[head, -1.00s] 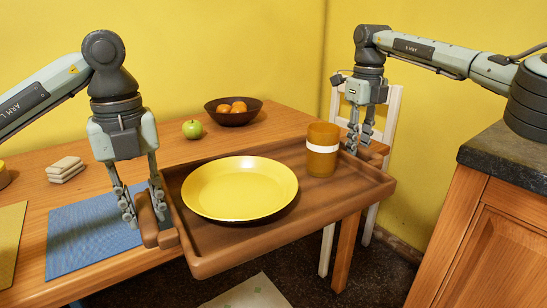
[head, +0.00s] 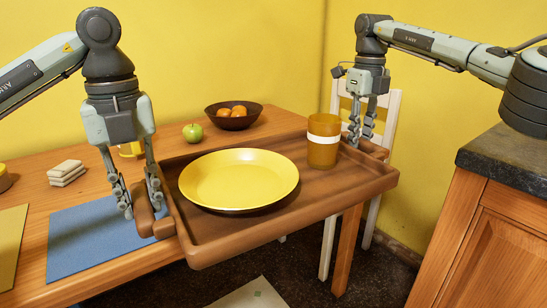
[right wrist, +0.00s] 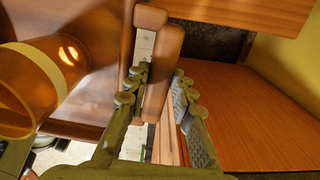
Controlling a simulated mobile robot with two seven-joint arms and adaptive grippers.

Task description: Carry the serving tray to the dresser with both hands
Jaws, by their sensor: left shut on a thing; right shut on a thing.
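The brown wooden serving tray (head: 290,231) appears raised over the right part of the table and juts past its front edge. On it are a yellow plate (head: 239,180) and an upright amber cup with a white band (head: 323,141). My left gripper (head: 141,203) is shut on the tray's left handle. My right gripper (head: 360,138) is shut on the right handle, which lies between its fingers in the right wrist view (right wrist: 163,75). A wooden cabinet with a dark stone top (head: 490,215) stands at the right; I cannot tell if it is the dresser.
The wooden table (head: 110,272) holds a blue mat (head: 85,243), pale stacked blocks (head: 66,172), a green apple (head: 193,133), a yellow mug (head: 131,150) and a dark bowl of oranges (head: 232,116). A white chair (head: 391,120) stands behind the tray's right end. Dark floor shows between table and cabinet.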

